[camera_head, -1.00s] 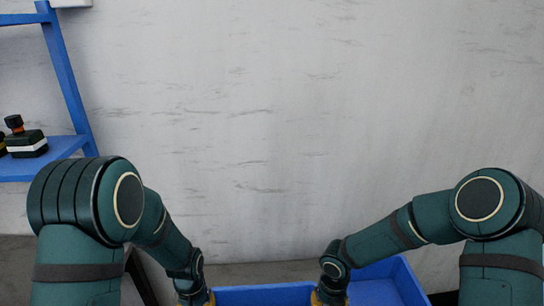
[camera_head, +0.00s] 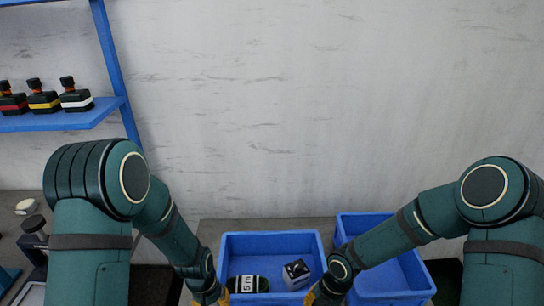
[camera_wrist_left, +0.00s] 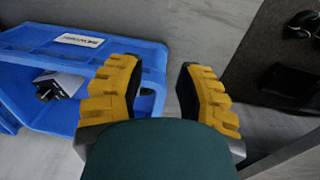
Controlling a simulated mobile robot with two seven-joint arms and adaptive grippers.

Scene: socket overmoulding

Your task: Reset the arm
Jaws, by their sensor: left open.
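My left gripper (camera_wrist_left: 158,76) shows in the left wrist view with its two yellow fingers apart and nothing between them. In the head view my left gripper (camera_head: 212,298) is cut by the bottom edge, by the front left corner of a blue bin (camera_head: 270,237). My right gripper (camera_head: 313,298) shows only a bit of yellow at the bottom edge, near the same bin's right side; its jaws are hidden. Both arms hang bent downwards.
The bin holds a black item marked "5m" (camera_head: 248,284) and a grey-black cube (camera_head: 296,274). A second blue bin (camera_head: 358,222) is to its right, partly behind my right arm. A blue shelf (camera_head: 60,121) at left carries dark bottle-like items.

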